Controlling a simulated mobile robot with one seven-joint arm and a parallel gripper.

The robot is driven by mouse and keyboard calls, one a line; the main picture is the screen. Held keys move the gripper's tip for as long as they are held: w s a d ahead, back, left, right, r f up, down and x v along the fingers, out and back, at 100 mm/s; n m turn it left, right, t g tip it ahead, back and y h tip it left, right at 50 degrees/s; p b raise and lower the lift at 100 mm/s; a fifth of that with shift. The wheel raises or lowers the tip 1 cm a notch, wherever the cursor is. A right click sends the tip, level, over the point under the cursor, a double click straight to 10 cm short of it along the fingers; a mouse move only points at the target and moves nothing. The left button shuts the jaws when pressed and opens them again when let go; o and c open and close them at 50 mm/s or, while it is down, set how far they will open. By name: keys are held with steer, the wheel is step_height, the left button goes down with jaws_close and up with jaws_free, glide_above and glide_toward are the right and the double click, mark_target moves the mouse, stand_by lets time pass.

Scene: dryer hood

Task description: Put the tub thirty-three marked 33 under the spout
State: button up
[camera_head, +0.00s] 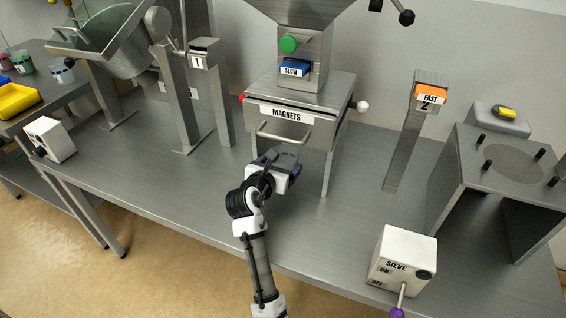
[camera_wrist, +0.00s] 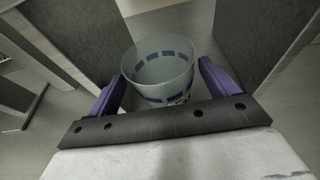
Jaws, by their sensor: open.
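A pale, translucent round tub (camera_wrist: 163,68) with dark patches around its side stands in the wrist view. It is upright and looks empty. Its number cannot be read. My gripper (camera_head: 280,160) is low in front of the magnet housing (camera_head: 300,95), below its drawer handle. In the wrist view, my gripper's purple fingers are open, one on each side of the tub. I cannot tell whether they touch it. In the head view the tub is mostly hidden by the gripper. No spout opening is visible under the housing.
Metal legs (camera_head: 328,160) of the housing flank the space around the tub. A SIEVE switch box (camera_head: 403,262) stands front right, a steel stand (camera_head: 510,185) at right. Post 1 (camera_head: 212,95) is left, the FAST post (camera_head: 412,130) right. Bench between is clear.

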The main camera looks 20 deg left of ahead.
steer(key=v, duration=0.9)
